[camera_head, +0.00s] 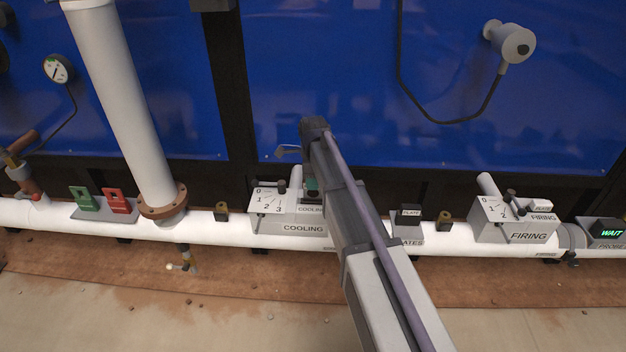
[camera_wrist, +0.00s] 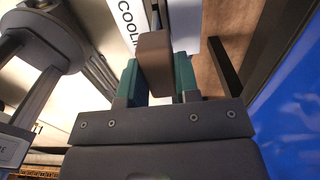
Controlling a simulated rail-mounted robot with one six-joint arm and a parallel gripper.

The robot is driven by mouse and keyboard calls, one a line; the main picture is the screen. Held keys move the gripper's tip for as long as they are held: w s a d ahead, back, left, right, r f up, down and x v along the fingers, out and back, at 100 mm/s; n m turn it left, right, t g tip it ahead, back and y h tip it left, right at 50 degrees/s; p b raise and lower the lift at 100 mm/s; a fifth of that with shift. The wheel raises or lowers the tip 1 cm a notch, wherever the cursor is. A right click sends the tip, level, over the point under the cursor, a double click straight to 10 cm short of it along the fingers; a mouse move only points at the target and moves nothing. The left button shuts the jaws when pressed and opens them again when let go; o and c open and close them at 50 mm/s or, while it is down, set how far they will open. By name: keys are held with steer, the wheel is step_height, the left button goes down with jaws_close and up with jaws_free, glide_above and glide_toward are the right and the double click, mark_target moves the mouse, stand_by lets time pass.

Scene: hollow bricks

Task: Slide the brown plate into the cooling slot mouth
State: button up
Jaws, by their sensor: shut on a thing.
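My gripper (camera_wrist: 157,80) shows its two green fingers in the wrist view, shut on the brown plate (camera_wrist: 155,58) between them. The plate's far end points toward a pale surface near the COOLING lettering (camera_wrist: 130,18). In the head view, the grey COOLING station (camera_head: 275,222) with its 0 to 3 dial sits on the white pipe. My gripper (camera_head: 312,185) is at that station's right side, and my arm covers part of it. The plate is hidden in the head view. I cannot make out the slot mouth, or whether the plate touches it.
Right of my arm are a box labelled PLATE (camera_head: 409,213) and the FIRING station (camera_head: 520,228), with a lit WAIT display (camera_head: 608,233) at the far right. A thick white vertical pipe (camera_head: 125,110) and green and red blocks (camera_head: 100,200) stand left. Blue panels are behind.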

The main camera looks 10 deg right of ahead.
mark_target(313, 198)
steer(key=shift+f+b, duration=2.8)
steer(key=o, duration=1)
steer(key=shift+c, duration=0.2)
step_height(313, 198, up, 11)
steer(key=p, duration=1.1)
steer(key=shift+r, duration=0.1)
steer(key=shift+f, duration=0.2)
